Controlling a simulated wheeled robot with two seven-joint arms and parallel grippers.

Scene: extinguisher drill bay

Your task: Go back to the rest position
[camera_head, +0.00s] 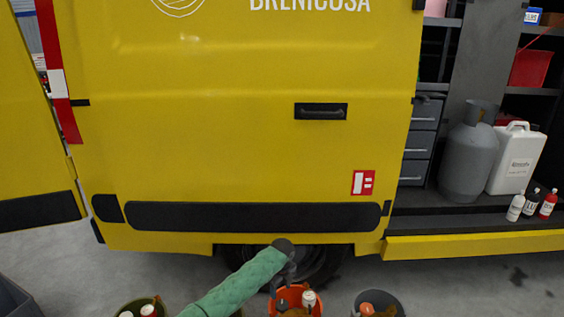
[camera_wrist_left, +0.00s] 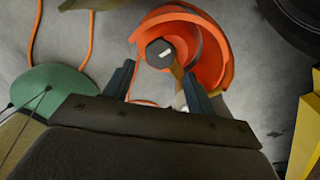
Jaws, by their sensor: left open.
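My left arm with its green sleeve comes up from the bottom of the head view. Its gripper (camera_head: 288,274) points down above an orange bucket (camera_head: 272,304). In the left wrist view the two dark fingers of the gripper (camera_wrist_left: 158,70) stand apart with nothing held between them. The orange bucket (camera_wrist_left: 218,42) lies just beyond the fingertips. A dark round-headed item (camera_wrist_left: 160,53) shows in it, close to the fingers in the picture; I cannot tell whether they touch. My right gripper is in neither view.
A yellow van (camera_head: 230,150) fills the background. At its open right side are a grey gas cylinder (camera_head: 468,160), a white jug (camera_head: 515,160) and small bottles. A green bucket (camera_head: 128,306) and a dark bucket (camera_head: 390,298) flank the orange one. An orange cord (camera_wrist_left: 90,45) lies on the floor.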

